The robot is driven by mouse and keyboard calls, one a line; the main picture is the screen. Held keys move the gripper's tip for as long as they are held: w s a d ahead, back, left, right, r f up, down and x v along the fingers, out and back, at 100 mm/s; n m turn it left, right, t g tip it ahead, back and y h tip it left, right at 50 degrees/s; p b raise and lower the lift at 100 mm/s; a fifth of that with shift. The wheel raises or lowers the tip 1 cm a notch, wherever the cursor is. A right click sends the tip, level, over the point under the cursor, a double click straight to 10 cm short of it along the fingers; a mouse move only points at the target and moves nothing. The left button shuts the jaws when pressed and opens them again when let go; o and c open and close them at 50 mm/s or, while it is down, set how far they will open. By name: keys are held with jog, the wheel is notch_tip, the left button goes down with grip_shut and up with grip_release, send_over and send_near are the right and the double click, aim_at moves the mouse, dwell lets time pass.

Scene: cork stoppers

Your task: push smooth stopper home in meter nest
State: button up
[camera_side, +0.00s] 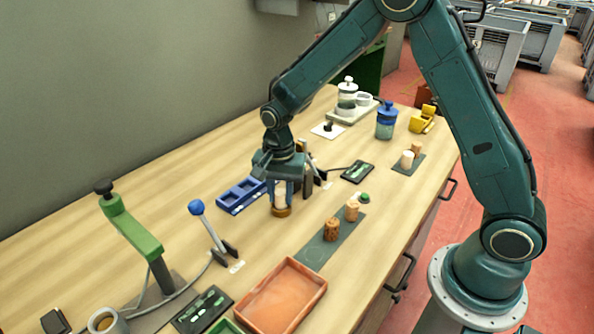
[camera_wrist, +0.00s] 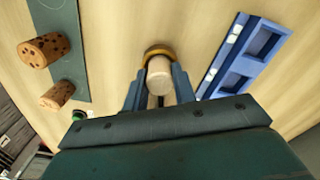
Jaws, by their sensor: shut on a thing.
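My gripper (camera_side: 281,188) is shut on a pale, smooth stopper (camera_wrist: 160,77), which stands between its fingers. In the side view the stopper (camera_side: 280,198) is partly hidden by the fingers. A brass-coloured round nest (camera_side: 281,212) lies directly below it on the bench. In the wrist view the nest's rim (camera_wrist: 158,49) shows around the stopper's far end. The stopper looks roughly upright over or in the nest. I cannot tell how deep it sits.
A blue compartment tray (camera_side: 240,196) lies close left of my gripper. Two speckled corks (camera_side: 331,229) (camera_side: 352,211) stand on a grey-green mat (camera_side: 318,252) to the front right. A blue-knobbed lever (camera_side: 197,208), a green press (camera_side: 130,226) and an orange tray (camera_side: 285,295) stand nearer the front.

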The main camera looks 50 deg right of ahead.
jog(key=shift+f, duration=0.35)
jog(key=o, duration=1)
jog(key=shift+r, duration=0.1)
notch_tip(320, 180, up, 14)
jog(key=shift+f, duration=0.2)
dwell(0.7)
